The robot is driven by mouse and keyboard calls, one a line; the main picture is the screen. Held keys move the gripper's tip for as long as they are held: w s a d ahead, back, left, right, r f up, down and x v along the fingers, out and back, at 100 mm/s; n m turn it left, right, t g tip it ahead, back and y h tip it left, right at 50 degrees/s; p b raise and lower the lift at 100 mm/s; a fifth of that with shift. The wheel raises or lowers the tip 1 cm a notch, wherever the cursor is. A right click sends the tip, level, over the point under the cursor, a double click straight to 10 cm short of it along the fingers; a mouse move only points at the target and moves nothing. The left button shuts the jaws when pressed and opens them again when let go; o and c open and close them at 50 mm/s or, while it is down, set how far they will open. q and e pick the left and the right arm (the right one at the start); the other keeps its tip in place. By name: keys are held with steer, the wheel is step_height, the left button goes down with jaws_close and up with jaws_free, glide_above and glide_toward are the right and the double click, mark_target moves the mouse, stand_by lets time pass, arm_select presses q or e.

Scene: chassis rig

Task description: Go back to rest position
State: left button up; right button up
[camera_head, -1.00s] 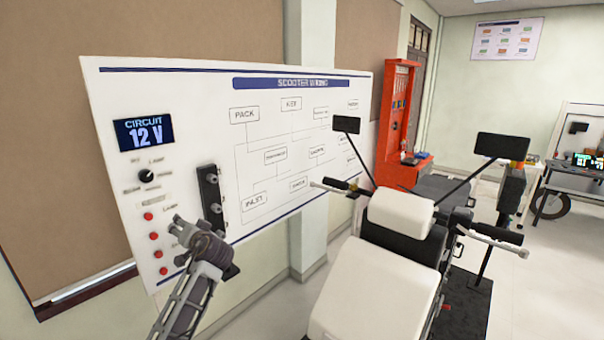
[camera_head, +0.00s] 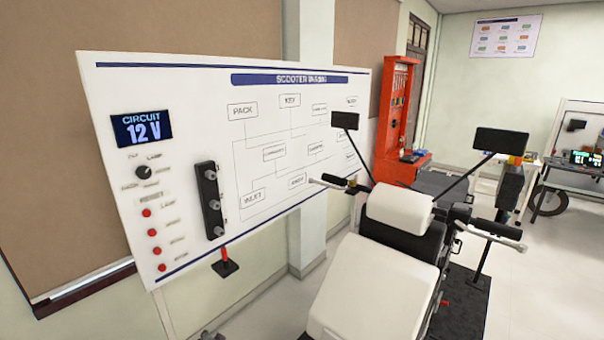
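Neither gripper shows clearly now. Only a small grey piece, possibly of my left arm, shows at the bottom edge of the head view, left of the scooter seat. The scooter wiring board (camera_head: 225,150) fills the left side, with a display (camera_head: 142,129) reading CIRCUIT 12 V, a black selector knob (camera_head: 143,172) and several red buttons. A black strip with grey knobs (camera_head: 211,200) is mounted on the board. A red-handled part with a black base (camera_head: 225,264) shows at the board's lower edge.
A scooter with a white seat (camera_head: 375,285), handlebars and two mirrors stands at the centre right. A red tool cabinet (camera_head: 398,110) stands behind it. A workbench (camera_head: 580,175) is at the far right. Open floor shows at the right.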

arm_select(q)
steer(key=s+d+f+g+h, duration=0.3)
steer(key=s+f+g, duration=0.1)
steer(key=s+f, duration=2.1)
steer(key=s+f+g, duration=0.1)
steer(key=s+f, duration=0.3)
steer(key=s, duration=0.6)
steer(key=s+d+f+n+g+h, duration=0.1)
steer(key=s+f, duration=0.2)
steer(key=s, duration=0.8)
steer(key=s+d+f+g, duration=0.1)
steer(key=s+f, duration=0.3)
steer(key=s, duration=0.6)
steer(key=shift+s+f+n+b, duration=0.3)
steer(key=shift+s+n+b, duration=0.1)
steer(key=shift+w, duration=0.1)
